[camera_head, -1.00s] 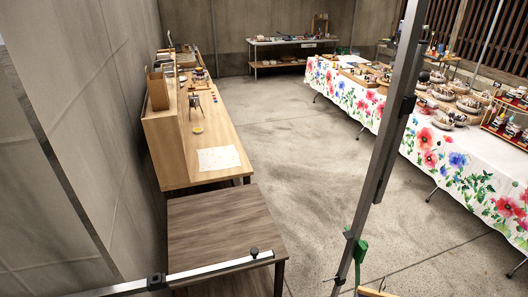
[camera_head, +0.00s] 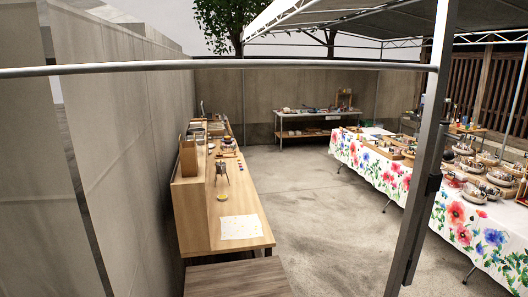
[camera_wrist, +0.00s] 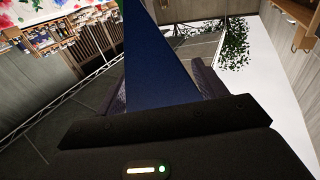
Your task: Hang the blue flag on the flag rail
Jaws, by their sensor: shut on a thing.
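In the wrist view my gripper (camera_wrist: 160,72) has its two dark fingers on either side of a dark blue cloth, the blue flag (camera_wrist: 155,90). It is shut on the flag, which runs up out of the top of the view. The flag's far end is hidden. Neither my gripper nor the flag shows in the head view. A pale horizontal bar (camera_head: 220,66) crosses the upper part of the head view and meets a grey post; it may be the flag rail, but I cannot tell for sure.
The grey post (camera_head: 425,170) stands at the right. A wooden counter (camera_head: 255,228) runs along the left wall, with a dark wooden table (camera_head: 235,280) before it. A flower-cloth table (camera_head: 385,178) holds many goods. The concrete floor (camera_head: 310,210) between is clear.

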